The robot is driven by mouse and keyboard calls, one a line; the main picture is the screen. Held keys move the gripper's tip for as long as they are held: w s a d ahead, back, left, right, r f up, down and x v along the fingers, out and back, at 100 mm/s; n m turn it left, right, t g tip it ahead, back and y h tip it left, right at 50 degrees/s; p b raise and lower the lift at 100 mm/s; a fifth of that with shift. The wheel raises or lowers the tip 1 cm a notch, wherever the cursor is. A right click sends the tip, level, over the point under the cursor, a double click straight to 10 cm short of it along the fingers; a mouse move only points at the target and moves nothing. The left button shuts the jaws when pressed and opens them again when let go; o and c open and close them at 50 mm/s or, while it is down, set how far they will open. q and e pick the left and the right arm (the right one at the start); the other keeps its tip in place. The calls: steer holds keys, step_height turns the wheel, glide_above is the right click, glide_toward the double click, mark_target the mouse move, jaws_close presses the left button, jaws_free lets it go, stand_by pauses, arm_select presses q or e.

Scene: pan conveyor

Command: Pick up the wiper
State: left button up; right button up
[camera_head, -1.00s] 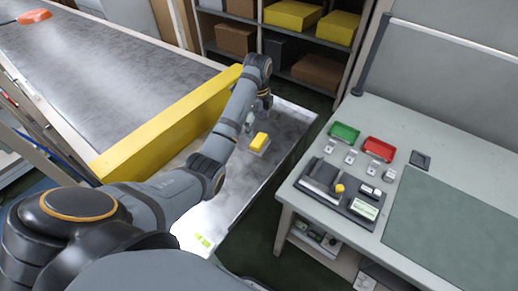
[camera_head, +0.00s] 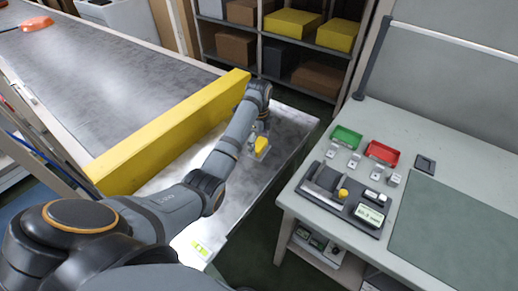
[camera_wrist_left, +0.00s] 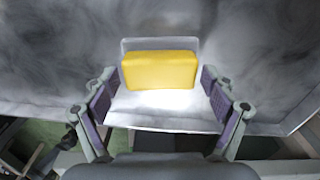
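The wiper (camera_head: 261,145) appears as a yellow block with a pale holder or plate, on the grey metal surface beside the yellow barrier. In the left wrist view the yellow block (camera_wrist_left: 160,70) is centred, with the pale plate under and behind it. My left gripper (camera_head: 262,132) is right over the wiper in the head view. In the left wrist view its two fingers (camera_wrist_left: 160,98) are spread wide, one on each side of the pale plate, with the yellow block between and beyond them. No grip is visible. My right gripper is not in view.
A long yellow barrier (camera_head: 175,137) divides the conveyor (camera_head: 110,65) from the side surface. An orange pan (camera_head: 36,23) lies at the conveyor's far left. A workbench (camera_head: 335,215) with a green tray (camera_head: 346,136) and a red tray (camera_head: 382,152) stands at right, shelves behind.

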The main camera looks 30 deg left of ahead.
mark_target(259, 144)
arm_select(q)
steer(key=c, duration=0.7)
steer(key=shift+r, duration=0.1)
steer(key=shift+r, duration=0.2)
step_height(259, 144, up, 2)
steer(key=shift+w+r, duration=0.1)
steer(key=shift+r, duration=0.15)
steer(key=shift+s+a+r+p, duration=0.65)
steer(key=shift+s+r+p, duration=1)
steer(key=shift+s+p, duration=0.6)
steer(key=shift+s+a+r+p, duration=0.6)
steer(key=shift+s+r+p, duration=1.05)
steer(key=shift+s+p, duration=0.6)
steer(key=shift+s+a+r+p, duration=0.65)
steer(key=shift+s+r+p, duration=1)
steer(key=shift+s+p, duration=0.55)
steer(key=shift+s, duration=0.1)
